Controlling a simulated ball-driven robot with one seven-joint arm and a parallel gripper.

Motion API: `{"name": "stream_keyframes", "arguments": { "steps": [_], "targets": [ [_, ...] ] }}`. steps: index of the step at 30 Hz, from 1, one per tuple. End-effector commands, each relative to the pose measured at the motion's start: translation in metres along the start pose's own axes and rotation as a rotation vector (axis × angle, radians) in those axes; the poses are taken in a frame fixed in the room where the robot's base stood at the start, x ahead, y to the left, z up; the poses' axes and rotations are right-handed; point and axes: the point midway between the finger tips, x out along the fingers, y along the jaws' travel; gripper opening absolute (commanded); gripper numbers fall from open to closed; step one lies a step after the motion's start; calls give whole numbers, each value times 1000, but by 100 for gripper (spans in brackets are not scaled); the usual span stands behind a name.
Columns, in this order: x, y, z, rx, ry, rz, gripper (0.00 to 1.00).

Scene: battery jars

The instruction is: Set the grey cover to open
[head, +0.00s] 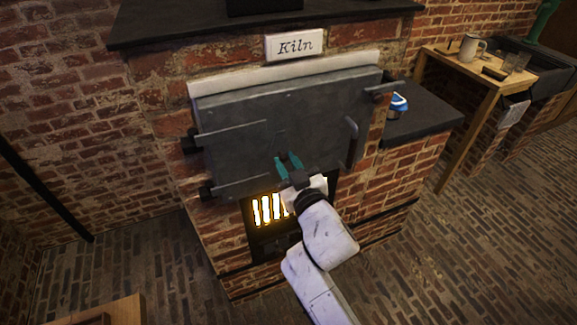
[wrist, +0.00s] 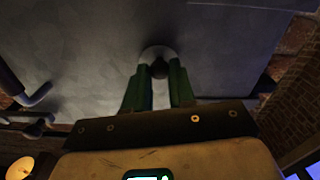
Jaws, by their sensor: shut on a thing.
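A large dark grey kiln door (head: 310,115) covers the kiln's front, shown flat against it. A small grey rounded cover (wrist: 158,51) with a dark knob (wrist: 159,69) sits on the door's face in the wrist view. My gripper (head: 288,160) has green fingers and reaches the lower middle of the door. In the wrist view my gripper (wrist: 159,76) is shut on the knob, one finger on each side. The fingers hide most of the cover in the head view, so I cannot tell how far it is turned.
A glowing grate (head: 268,209) lies below the door. A bar handle (head: 352,142) stands out at the door's right, with hinge straps at its left. A dark ledge (head: 428,112) holds a blue and white item (head: 399,103). A wooden table (head: 480,68) with a mug stands farther right.

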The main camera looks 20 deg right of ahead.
Motion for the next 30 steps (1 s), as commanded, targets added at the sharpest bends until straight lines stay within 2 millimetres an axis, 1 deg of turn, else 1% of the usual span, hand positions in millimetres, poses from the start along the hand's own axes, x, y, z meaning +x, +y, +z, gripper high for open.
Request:
{"name": "stream_keyframes", "arguments": {
  "steps": [1, 4, 12, 30],
  "targets": [
    [0, -2, 3, 24, 4, 0, 0],
    [0, -6, 3, 90, 4, -1, 0],
    [0, -18, -2, 330, 5, -2, 0],
    [0, -36, -28, 900, 3, -2, 0]
  ]
}}
